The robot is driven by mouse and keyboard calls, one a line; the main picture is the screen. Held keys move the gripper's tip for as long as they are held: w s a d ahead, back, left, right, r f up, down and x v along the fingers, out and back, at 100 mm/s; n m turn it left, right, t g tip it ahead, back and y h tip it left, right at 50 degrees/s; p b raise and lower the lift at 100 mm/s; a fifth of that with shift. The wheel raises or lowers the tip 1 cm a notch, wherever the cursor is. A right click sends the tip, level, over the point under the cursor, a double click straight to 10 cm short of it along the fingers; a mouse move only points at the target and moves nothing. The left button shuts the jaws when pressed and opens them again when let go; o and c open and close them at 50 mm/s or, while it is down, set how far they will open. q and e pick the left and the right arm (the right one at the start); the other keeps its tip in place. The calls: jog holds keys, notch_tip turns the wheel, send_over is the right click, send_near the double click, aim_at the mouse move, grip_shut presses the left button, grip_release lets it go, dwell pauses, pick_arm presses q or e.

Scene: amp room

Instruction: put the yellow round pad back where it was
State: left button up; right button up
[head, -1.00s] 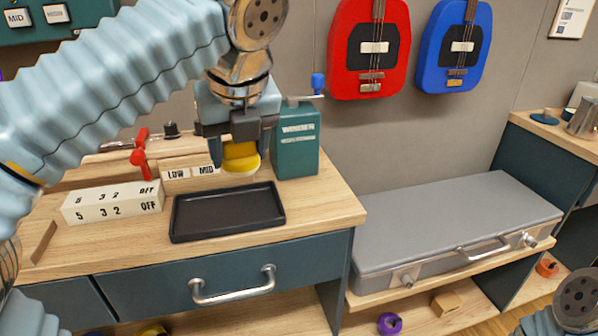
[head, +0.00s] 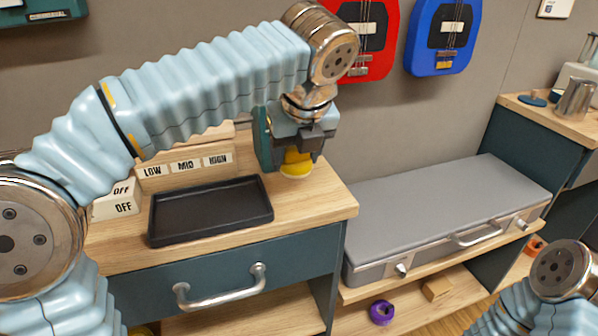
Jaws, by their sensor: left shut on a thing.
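The yellow round pad (head: 297,169) is in my left gripper (head: 296,156), which is shut on it. The gripper points down and holds the pad near the right part of the wooden worktop (head: 325,205), to the right of the black tray (head: 210,211). I cannot tell whether the pad touches the wood. My right gripper is out of view; only part of my right arm shows at the bottom right.
A teal box (head: 264,140) stands just behind the gripper, partly hidden. Blocks labelled LOW, MID and HIGH (head: 186,166) stand behind the tray. A grey case (head: 445,215) lies on the lower shelf to the right. Red and blue guitars (head: 440,38) hang on the wall.

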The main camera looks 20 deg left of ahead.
aim_at(299, 172)
pick_arm(q)
jog(key=shift+w+d+f+b, duration=0.15)
jog(key=shift+f+b, duration=0.1)
jog(key=shift+f, duration=0.75)
jog(key=shift+w+d+f+b, duration=0.1)
jog(key=shift+d+f+b, duration=0.1)
jog(key=shift+f, duration=0.8)
jog(key=o, duration=1.2)
jog(key=shift+f, duration=0.1)
jog(key=shift+o, duration=0.2)
jog(key=p+v, duration=0.3)
jog(key=v, duration=0.9)
jog(key=shift+a, duration=0.1)
